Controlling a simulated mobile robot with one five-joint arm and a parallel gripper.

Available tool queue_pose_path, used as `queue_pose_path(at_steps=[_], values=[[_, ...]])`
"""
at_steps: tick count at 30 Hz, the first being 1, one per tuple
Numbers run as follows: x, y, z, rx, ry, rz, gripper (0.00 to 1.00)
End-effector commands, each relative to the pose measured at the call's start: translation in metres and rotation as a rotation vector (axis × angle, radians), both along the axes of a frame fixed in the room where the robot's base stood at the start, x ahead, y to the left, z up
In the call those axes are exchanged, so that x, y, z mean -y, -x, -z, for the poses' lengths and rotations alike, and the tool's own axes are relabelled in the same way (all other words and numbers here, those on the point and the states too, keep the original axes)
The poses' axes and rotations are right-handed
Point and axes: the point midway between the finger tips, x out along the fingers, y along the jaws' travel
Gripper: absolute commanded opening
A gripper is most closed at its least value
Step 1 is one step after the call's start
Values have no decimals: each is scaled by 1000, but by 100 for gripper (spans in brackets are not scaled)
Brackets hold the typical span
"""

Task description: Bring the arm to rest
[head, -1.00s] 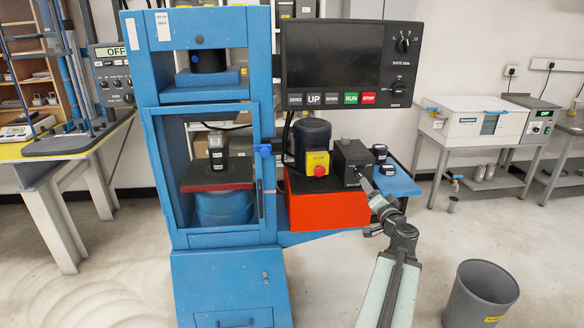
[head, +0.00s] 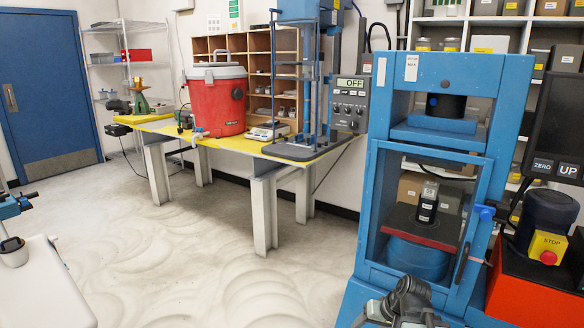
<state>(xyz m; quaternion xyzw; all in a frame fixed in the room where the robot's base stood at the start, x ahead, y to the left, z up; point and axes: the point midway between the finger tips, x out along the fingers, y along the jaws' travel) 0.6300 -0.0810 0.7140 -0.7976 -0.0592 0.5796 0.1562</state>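Only part of my arm (head: 405,305) shows in the head view, at the bottom edge in front of the blue testing machine (head: 372,235). It appears as dark and grey joint parts, cut off by the frame edge. My gripper's fingertips cannot be made out, so I cannot tell whether it is open or shut. No object is seen held.
A red drum (head: 217,105) and a control box reading OFF (head: 350,105) stand along the yellow-topped bench (head: 285,153). A red-orange base (head: 525,295) with a stop button is at right. A white surface (head: 45,295) is at lower left. The middle floor is clear.

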Motion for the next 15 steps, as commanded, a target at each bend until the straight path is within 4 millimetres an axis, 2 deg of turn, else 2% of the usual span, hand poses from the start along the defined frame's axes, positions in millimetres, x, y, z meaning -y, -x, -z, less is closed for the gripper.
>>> queue_pose_path(at_steps=[1, 3, 9, 12, 15], values=[[-23, 8, 7, -60, 43, -43, 60], [-44, 22, 14, -142, 108, -81, 60], [-88, 56, 22, -314, 313, -150, 60], [-83, 56, -20, -316, 313, -140, 60], [-83, 56, -49, -314, 311, -140, 60]])
